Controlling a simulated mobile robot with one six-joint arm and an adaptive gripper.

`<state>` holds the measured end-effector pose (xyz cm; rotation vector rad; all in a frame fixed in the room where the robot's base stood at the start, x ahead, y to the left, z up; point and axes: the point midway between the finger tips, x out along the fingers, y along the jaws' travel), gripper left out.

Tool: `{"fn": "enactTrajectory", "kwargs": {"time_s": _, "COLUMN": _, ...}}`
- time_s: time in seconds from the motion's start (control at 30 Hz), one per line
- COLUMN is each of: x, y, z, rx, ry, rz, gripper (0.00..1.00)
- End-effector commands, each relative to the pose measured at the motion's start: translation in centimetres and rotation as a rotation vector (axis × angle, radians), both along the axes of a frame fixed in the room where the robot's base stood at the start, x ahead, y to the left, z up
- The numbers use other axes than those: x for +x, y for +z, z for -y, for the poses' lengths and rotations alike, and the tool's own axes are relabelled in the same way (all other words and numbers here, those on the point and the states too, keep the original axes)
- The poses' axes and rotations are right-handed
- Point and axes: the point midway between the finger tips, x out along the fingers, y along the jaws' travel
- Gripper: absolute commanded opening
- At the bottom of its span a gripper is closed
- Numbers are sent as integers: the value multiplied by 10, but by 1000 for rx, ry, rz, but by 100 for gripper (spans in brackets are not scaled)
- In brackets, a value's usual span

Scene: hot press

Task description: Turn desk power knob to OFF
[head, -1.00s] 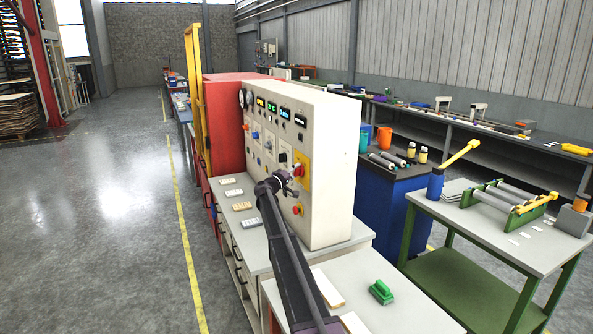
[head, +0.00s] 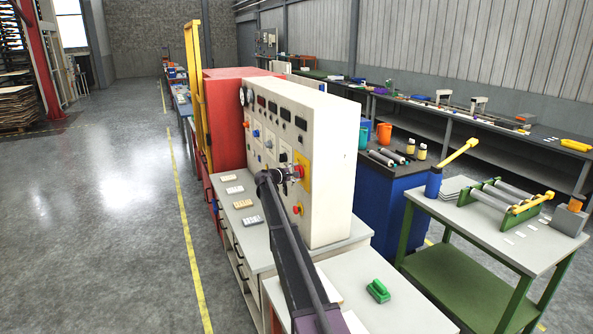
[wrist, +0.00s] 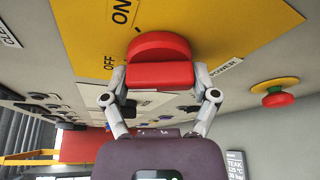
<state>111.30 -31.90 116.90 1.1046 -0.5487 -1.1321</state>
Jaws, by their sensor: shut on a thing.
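The red power knob (wrist: 160,48) sits on a yellow plate (wrist: 225,25) with ON and OFF printed on it. In the wrist view its grip bar (wrist: 160,76) lies level across the picture, with OFF at its left and ON above that. My gripper (wrist: 160,84) has a fingertip at each end of the bar and is shut on it. No pointer mark on the knob shows. In the head view my gripper (head: 291,173) is against the panel of the cream control desk (head: 325,150) and partly covers the knob.
A red mushroom button (wrist: 274,99) sits below the knob plate. The panel's displays (head: 285,114) look dark or dim red.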

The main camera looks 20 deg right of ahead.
Motion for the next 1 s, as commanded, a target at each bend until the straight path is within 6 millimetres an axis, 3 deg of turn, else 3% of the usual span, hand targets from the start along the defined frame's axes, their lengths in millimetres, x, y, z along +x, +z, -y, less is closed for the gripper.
{"fn": "enactTrajectory", "kwargs": {"time_s": 0.4, "x": 0, "y": 1, "z": 1, "rx": -10, "ry": -1, "rz": -234, "gripper": 29}}
{"fn": "enactTrajectory", "kwargs": {"time_s": 0.93, "x": 0, "y": 0, "z": 2, "rx": -11, "ry": -2, "rz": -266, "gripper": 29}}
{"fn": "enactTrajectory", "kwargs": {"time_s": 0.97, "x": 0, "y": 0, "z": 2, "rx": -11, "ry": -2, "rz": -266, "gripper": 86}}
{"fn": "enactTrajectory", "kwargs": {"time_s": 1.0, "x": -1, "y": 0, "z": 2, "rx": -11, "ry": -2, "rz": -266, "gripper": 97}}
